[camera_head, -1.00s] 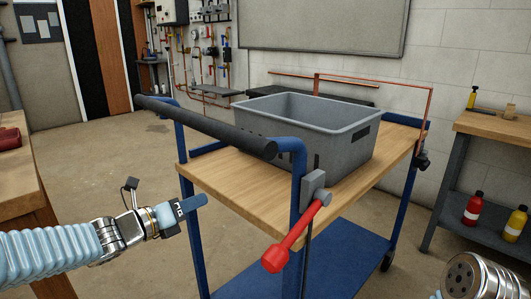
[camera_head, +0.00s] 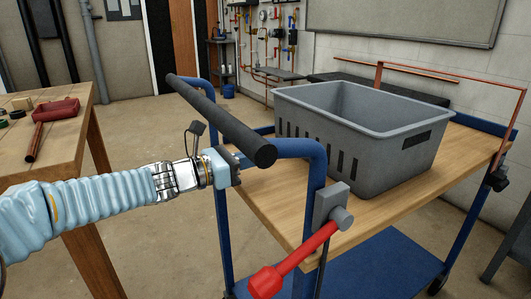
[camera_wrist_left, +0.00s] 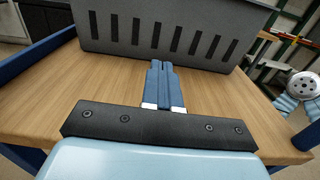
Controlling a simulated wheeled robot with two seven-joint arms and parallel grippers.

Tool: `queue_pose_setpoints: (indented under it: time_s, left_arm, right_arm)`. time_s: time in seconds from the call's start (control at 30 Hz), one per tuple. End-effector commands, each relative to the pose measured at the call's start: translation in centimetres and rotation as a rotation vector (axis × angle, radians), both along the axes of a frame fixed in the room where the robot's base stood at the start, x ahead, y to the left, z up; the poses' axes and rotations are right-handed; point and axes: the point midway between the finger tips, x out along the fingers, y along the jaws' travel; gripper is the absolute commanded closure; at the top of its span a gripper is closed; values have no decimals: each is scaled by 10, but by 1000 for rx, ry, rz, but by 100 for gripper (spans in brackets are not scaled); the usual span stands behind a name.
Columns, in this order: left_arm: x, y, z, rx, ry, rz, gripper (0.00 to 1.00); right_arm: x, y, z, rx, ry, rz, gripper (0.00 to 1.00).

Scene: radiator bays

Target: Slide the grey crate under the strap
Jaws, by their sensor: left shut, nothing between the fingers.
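The grey crate (camera_head: 365,170) stands upright on the wooden deck of a blue trolley, its slotted side towards me. A thin orange-red band (camera_head: 455,76), apparently the strap, spans the deck above and behind the crate; the crate is on the near side of it. My left gripper (camera_head: 238,168) is at the trolley's left edge, just below the black push handle, with its fingers mostly hidden. In the left wrist view the shut, empty blue fingers (camera_wrist_left: 161,70) are low over the deck, pointing at the crate's slotted side (camera_wrist_left: 165,38); I cannot tell whether they touch.
The black handle (camera_head: 215,115) and blue frame stand close to my left gripper. A red lever (camera_head: 300,262) sticks out from a grey clamp at the near corner. Bare deck (camera_head: 275,200) lies in front of the crate. A workbench (camera_head: 60,150) is at left.

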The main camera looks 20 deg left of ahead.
Motion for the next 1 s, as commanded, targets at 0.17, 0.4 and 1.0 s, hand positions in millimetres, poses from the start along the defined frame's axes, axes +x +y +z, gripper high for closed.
queue_pose_setpoints:
  time_s: [0.17,0.4,1.0]
  left_arm:
    - [31,-25,1,0,4,-4,100]
    - [68,-54,1,0,3,-2,100]
    - [90,-71,0,-2,1,0,100]
  right_arm:
    - [-1,2,6,2,1,3,57]
    - [-2,4,14,5,3,7,57]
    - [-2,6,18,9,4,11,57]
